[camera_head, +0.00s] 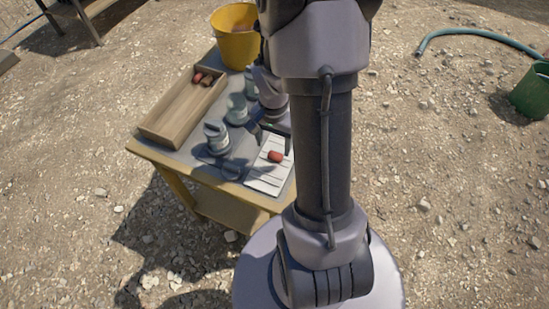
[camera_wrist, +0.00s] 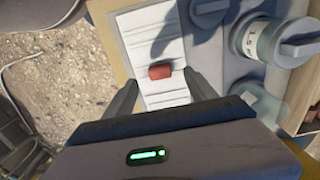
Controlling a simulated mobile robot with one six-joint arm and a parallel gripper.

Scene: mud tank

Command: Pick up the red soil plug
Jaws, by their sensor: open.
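The red soil plug (camera_head: 275,156) lies on a white lined card (camera_head: 262,176) near the front right of the table. In the wrist view the plug (camera_wrist: 160,71) sits on the card (camera_wrist: 150,28), ahead of my fingertips and roughly centred between them. My gripper (camera_head: 274,140) is above the card, beside the plug in the head view. In the wrist view my gripper (camera_wrist: 165,85) has its two fingers spread with nothing between them that they touch. The height gap to the plug is hard to tell.
Several lidded jars (camera_head: 216,138) stand left of the card. A wooden tray (camera_head: 165,123) at the table's left holds red and dark plugs (camera_head: 202,78) at its far end. A yellow bucket (camera_head: 236,48) is at the back. A green bucket (camera_head: 531,92) and hose lie on the gravel.

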